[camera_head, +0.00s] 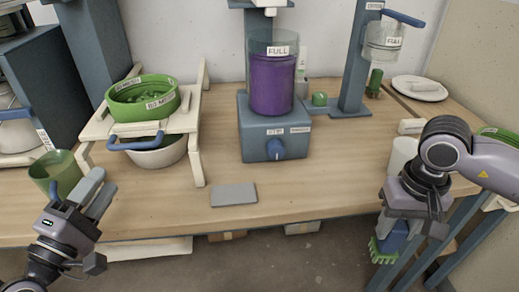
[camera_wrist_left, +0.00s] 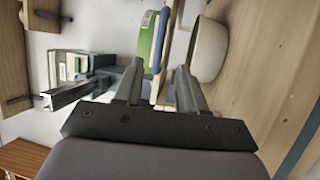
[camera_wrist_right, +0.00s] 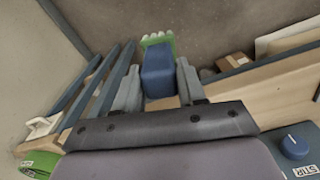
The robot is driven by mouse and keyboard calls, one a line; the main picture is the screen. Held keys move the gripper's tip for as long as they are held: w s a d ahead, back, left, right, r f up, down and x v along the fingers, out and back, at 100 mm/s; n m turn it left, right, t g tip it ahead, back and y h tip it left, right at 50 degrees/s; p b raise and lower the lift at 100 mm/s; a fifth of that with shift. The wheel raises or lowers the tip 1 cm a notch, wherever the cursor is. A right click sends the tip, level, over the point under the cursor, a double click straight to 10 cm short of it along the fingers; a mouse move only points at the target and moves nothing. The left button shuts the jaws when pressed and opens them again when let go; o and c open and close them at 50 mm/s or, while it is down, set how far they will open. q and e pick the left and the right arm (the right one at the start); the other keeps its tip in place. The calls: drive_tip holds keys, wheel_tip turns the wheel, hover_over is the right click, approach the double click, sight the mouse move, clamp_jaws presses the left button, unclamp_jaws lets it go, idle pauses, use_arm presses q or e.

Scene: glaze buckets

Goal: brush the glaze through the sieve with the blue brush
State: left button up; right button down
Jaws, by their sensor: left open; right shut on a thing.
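The green sieve (camera_head: 143,102) with green glaze inside sits on a cream wooden stand at the left of the table. Its blue handle (camera_head: 135,143) points toward the front. A white bowl (camera_head: 160,152) stands below it. My left gripper (camera_head: 93,189) is open and empty, in front of the stand; the sieve's green wall (camera_wrist_left: 147,38) shows ahead of it in the left wrist view. My right gripper (camera_wrist_right: 158,85) is shut on the blue brush (camera_wrist_right: 157,70), which has green bristles (camera_wrist_right: 157,40). The brush hangs off the table's front right edge in the head view.
A green cup (camera_head: 55,172) stands near my left gripper. A blue machine (camera_head: 273,130) with a purple container marked FULL (camera_head: 272,85) stands mid-table. A grey slab (camera_head: 234,194) lies in front. A white cup (camera_head: 402,155) is near my right arm. The front middle is mostly clear.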

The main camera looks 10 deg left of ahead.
use_arm(q)
drive_tip(key=shift+s+f, duration=0.1)
drive_tip(key=shift+s, duration=0.6)
use_arm(e)
drive_tip(key=shift+f, duration=0.35)
